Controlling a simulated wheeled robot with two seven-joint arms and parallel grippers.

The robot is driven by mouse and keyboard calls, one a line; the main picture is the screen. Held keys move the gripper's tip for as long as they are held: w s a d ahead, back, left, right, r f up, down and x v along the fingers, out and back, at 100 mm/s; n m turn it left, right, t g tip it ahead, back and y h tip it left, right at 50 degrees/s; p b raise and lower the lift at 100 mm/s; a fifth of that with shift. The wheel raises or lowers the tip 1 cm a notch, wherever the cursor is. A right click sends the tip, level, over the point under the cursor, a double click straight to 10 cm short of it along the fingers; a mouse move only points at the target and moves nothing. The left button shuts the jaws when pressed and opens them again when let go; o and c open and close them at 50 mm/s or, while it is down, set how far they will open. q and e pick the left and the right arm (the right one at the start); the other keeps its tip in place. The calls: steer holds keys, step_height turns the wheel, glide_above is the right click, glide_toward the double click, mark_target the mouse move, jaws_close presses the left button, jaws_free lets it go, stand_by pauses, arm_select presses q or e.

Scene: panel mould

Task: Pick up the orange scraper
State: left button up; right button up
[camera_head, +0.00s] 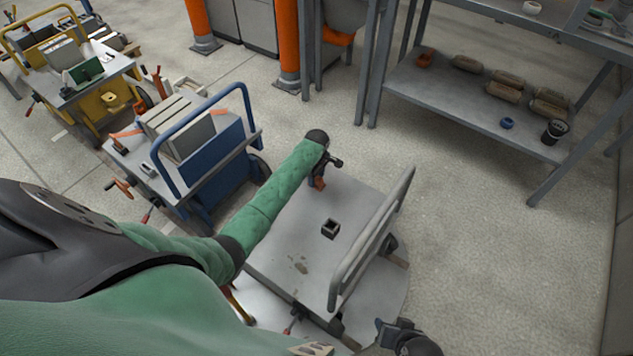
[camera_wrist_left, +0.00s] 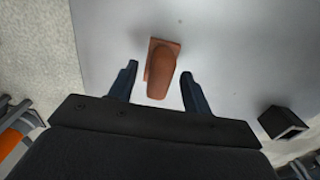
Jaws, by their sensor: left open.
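The orange scraper (camera_wrist_left: 161,68) lies on the flat grey cart top, centred just ahead of my left gripper's fingers in the left wrist view. It looks brownish orange, with a rounded handle toward me and a squarer end behind it. My left gripper (camera_wrist_left: 161,88) is open and empty, with a finger to either side of the handle's near end. In the head view the scraper (camera_head: 319,183) is partly hidden beneath my left gripper (camera_head: 322,170). A second gripper, my right one (camera_head: 392,335), shows at the bottom edge; its fingers are unclear.
A small dark open box (camera_head: 330,229) sits on the grey cart (camera_head: 285,245), and it also shows at right in the left wrist view (camera_wrist_left: 283,122). The cart's handrail (camera_head: 372,240) stands along its right side. A blue cart (camera_head: 205,150) is to the left.

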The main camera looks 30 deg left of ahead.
arm_select(q)
steer(key=shift+f, duration=0.4)
jaws_close()
steer(key=shift+r, duration=0.1)
step_height(320, 180, up, 4)
steer(key=shift+f, duration=0.1)
steer(key=s+d+r, duration=0.7)
steer(key=d, duration=0.2)
steer(key=shift+s, duration=0.3)
arm_select(e)
steer(key=shift+d+r, duration=0.1)
steer(key=shift+r, duration=0.55)
